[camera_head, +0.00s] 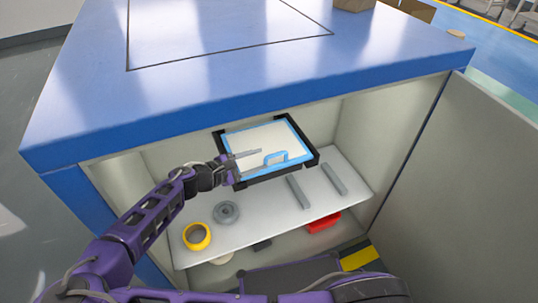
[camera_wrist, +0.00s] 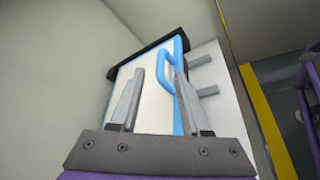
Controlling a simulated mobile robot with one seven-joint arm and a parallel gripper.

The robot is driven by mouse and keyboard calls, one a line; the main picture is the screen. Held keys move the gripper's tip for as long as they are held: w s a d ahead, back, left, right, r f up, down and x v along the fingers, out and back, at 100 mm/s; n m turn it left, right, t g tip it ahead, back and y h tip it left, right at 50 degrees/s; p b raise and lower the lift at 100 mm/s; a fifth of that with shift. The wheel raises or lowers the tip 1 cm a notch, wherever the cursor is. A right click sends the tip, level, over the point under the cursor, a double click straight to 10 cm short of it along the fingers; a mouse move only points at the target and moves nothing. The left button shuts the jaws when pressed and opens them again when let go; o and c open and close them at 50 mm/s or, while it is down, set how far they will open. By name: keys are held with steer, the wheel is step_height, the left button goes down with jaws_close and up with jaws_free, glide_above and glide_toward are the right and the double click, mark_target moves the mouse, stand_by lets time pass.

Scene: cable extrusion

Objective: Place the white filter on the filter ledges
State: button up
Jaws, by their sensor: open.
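The white filter (camera_head: 260,138), a flat panel with a blue rim, lies in the upper part of the open cabinet. Its blue handle (camera_head: 275,157) is at the near edge. The black filter ledges (camera_head: 313,157) border the filter, which appears to rest within them. My gripper (camera_head: 259,153) is open at the filter's near left part, with its fingers pointing toward the handle. In the wrist view, the white panel (camera_wrist: 155,100) shows between the open fingers (camera_wrist: 160,80), and the handle (camera_wrist: 166,72) is by the right finger. Whether a finger touches it cannot be told.
A grey shelf (camera_head: 265,205) below holds a yellow ring (camera_head: 197,236), a grey round part (camera_head: 226,213) and two grey bars (camera_head: 334,178). A red item (camera_head: 323,222) is lower down. The open door (camera_head: 460,170) stands at right; the blue top (camera_head: 230,60) overhangs.

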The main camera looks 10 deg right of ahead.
steer(key=v, duration=0.5)
stand_by(0.4)
